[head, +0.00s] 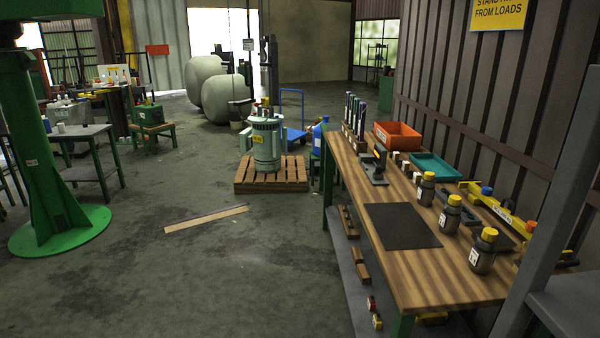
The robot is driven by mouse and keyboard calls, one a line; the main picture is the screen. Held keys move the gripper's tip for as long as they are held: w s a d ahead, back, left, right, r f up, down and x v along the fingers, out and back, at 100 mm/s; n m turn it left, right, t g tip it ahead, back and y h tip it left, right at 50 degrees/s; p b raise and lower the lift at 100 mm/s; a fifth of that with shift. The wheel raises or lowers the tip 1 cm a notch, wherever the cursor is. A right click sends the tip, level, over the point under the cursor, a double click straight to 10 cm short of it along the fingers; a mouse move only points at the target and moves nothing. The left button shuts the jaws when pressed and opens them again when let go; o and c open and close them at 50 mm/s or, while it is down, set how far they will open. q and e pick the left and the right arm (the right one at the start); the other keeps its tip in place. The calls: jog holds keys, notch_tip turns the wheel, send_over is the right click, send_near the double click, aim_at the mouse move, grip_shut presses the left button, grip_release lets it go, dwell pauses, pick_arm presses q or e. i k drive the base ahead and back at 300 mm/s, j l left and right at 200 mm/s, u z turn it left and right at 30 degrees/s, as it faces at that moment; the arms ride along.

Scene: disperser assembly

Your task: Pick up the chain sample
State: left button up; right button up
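I cannot clearly make out a chain sample in the head view. The wooden workbench (455,281) stands at the right and carries several small items, some too small to tell. A dark mat (402,225) lies flat and bare on it. Three dark bottles with yellow caps stand right of the mat, the nearest one (482,255) closest to me. A long yellow object (512,222) lies behind the bottles against the wall side. Neither of my grippers is in view.
An orange bin (397,134) and a teal tray (434,167) sit farther back on the bench. A pale green machine (266,150) stands on a wooden pallet (272,186). A flat strip (206,219) lies on the floor. A green column (45,170) stands left; open floor lies between.

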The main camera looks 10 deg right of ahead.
aim_at(396, 155)
jog(key=i+j+z, duration=0.15)
jog(key=i+z, duration=0.2)
jog(key=i, duration=0.25)
jog(key=i+j+z, duration=0.35)
jog(key=i, duration=0.2)
jog(key=i+j+z, duration=0.4)
jog(key=i, duration=0.15)
jog(key=i+j, duration=0.4)
jog(key=i+j+z, duration=0.1)
jog(key=i+j, duration=0.7)
jog(key=j, duration=0.15)
jog(key=i+j+z, duration=0.1)
jog(key=i+j, duration=0.25)
jog(key=j, duration=0.15)
jog(key=i+j+z, duration=0.1)
jog(key=i+j, duration=0.25)
jog(key=j, duration=0.15)
jog(key=i+j, duration=0.35)
jog(key=j, duration=0.2)
